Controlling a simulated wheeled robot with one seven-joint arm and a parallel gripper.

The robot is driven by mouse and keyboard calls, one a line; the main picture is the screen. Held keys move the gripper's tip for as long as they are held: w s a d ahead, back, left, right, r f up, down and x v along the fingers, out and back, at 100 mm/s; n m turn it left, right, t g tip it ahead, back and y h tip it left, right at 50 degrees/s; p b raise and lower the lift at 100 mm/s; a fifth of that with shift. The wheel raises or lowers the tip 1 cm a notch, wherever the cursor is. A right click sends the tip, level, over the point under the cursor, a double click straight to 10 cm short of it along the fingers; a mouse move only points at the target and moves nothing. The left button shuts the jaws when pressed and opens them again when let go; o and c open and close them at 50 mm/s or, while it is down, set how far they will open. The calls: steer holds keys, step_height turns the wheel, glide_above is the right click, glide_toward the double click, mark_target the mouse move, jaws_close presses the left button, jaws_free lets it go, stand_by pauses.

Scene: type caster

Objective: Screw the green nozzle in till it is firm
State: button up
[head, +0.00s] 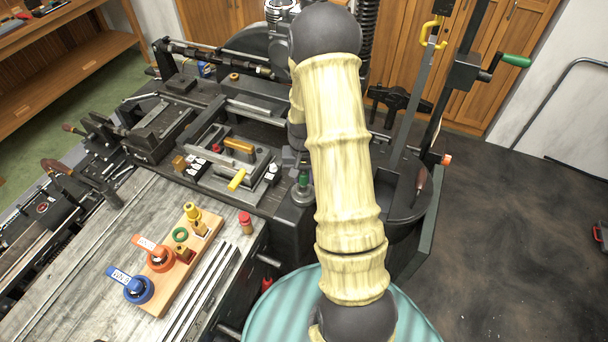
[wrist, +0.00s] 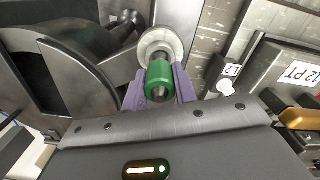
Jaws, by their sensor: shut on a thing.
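In the wrist view the green nozzle (wrist: 160,85) sits between the two purple fingertips of my gripper (wrist: 159,90), which is shut on it. In the head view a small green part (head: 303,181) shows at the machine beside my arm. My arm covers much of this area, and my gripper cannot be made out there.
A wooden rack (head: 160,275) with a blue ring, an orange ring and several small parts lies on the grey bench at the left. A red-capped bottle (head: 246,222) stands near it. In the wrist view a dark wheel (wrist: 65,70) is close on the left and labelled parts are on the right.

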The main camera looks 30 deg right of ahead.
mark_target(303, 173)
steer(key=shift+w+f+b, duration=0.15)
steer(key=shift+f+b, duration=0.4)
steer(key=shift+f, duration=0.2)
stand_by(0.3)
steer(key=shift+f, duration=0.1)
steer(key=shift+a+f, duration=0.1)
steer(key=shift+f, duration=0.05)
steer(key=shift+f+b, duration=0.15)
steer(key=shift+b, duration=0.15)
steer(key=o, duration=1)
steer(key=shift+o, duration=0.2)
step_height(303, 173, up, 17)
steer(key=b, duration=0.2)
steer(key=shift+r+b, duration=0.2)
steer(key=shift+b, duration=0.2)
